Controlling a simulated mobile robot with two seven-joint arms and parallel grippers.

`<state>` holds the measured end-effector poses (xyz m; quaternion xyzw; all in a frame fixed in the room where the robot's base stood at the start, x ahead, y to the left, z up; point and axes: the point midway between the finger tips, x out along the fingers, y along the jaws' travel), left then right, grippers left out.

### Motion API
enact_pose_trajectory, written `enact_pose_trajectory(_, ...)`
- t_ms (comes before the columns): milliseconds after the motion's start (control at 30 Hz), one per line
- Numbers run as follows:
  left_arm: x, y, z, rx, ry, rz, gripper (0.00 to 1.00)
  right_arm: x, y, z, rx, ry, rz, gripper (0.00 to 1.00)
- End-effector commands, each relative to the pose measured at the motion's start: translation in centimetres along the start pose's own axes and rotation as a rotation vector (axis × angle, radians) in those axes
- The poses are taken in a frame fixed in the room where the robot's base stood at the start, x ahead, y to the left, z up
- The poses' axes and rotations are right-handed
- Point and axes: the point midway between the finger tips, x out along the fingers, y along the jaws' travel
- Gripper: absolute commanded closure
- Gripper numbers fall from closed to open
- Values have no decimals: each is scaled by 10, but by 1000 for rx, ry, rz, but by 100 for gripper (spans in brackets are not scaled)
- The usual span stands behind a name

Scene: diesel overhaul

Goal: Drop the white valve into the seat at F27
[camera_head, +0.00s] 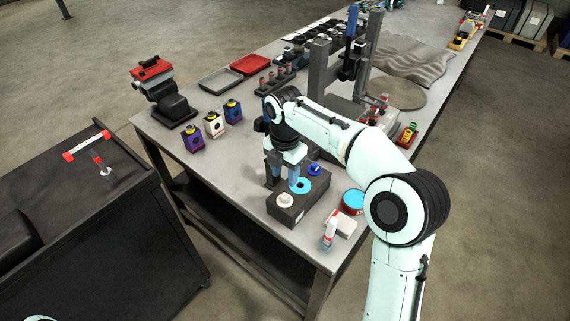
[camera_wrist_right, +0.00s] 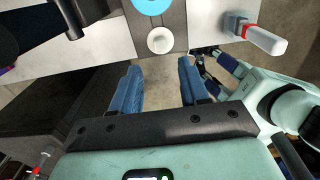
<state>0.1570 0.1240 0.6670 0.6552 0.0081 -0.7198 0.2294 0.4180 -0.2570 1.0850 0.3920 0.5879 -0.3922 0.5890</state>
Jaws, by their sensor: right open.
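A dark block (camera_head: 282,214) sits near the front corner of the grey workbench. A round white piece, seemingly the white valve (camera_head: 285,201), is on its near end, with a cyan disc (camera_head: 302,186) and a blue disc (camera_head: 314,169) behind it in a row. My right gripper (camera_head: 281,179) is open and empty above the block's far left side. In the right wrist view its blue fingers (camera_wrist_right: 158,72) are apart, with the white valve (camera_wrist_right: 160,41) just beyond the gap. I cannot read any seat label, so F27 is not identifiable.
Purple, white and blue boxes (camera_head: 214,124) stand left. A press (camera_head: 345,65) rises behind. A dark cart (camera_head: 85,220) is at left.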

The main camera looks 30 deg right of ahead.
Motion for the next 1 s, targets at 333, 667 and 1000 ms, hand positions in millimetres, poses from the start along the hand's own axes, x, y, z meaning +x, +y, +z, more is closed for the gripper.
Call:
enact_pose_trajectory(333,24,-14,17,-8,-22,-8,43,33,-1,-1,2,2,-4,55)
enact_pose_trajectory(667,50,-28,31,-14,-41,-14,43,71,-1,-1,2,3,-4,55)
enact_pose_trajectory(1000,54,-31,32,-15,-43,-15,43,90,0,0,3,1,0,55)
